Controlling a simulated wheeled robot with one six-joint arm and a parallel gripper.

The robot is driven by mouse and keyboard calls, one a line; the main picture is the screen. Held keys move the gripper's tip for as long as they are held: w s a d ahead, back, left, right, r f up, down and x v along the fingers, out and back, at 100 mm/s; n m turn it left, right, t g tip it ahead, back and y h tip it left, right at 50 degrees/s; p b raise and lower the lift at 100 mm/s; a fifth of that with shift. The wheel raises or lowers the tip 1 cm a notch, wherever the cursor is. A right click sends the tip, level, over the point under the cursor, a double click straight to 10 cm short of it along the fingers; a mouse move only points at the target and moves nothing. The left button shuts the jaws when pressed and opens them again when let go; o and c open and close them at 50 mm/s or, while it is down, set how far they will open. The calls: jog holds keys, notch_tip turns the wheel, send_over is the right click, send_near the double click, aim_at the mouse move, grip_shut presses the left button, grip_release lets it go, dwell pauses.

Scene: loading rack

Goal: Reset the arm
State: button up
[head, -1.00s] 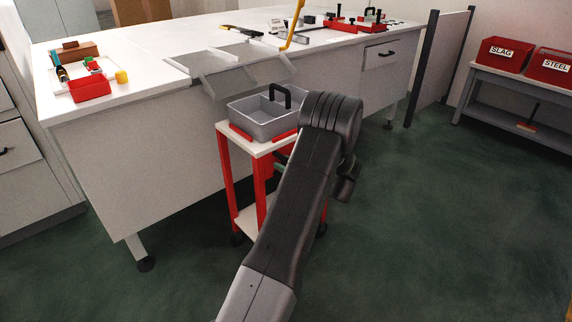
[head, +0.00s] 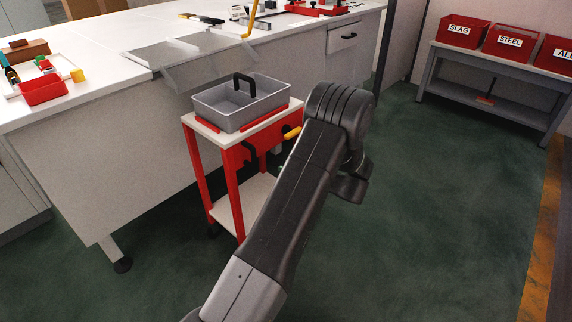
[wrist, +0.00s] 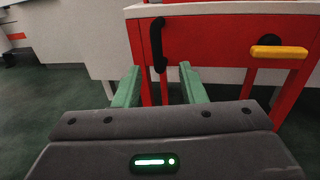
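My arm (head: 300,185) reaches up through the middle of the head view, its end to the right of a red cart. My gripper (wrist: 160,82) shows in the wrist view as two green fingers set wide apart, with nothing held between them. The gripper faces the red side panel of the cart (wrist: 220,42). A black hook-like handle (wrist: 158,45) on that panel appears just ahead of the gap between the fingers; I cannot tell whether they touch it. In the head view the fingers are mostly hidden behind my arm.
The cart's white top (head: 217,136) bears a grey tray (head: 215,110) with a black handle. A yellow handle (wrist: 279,52) sticks out from the cart. A white workbench (head: 90,160) stands behind. Labelled red bins (head: 509,42) stand on a rack at right. Floor on the right is clear.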

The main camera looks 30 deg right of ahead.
aim_at(254, 153)
jog(key=shift+w, duration=0.1)
jog(key=b+x, duration=0.1)
jog(key=x, duration=1.2)
jog(key=shift+w+a, duration=0.25)
jog(key=shift+a, duration=0.2)
jog(key=shift+s, duration=0.1)
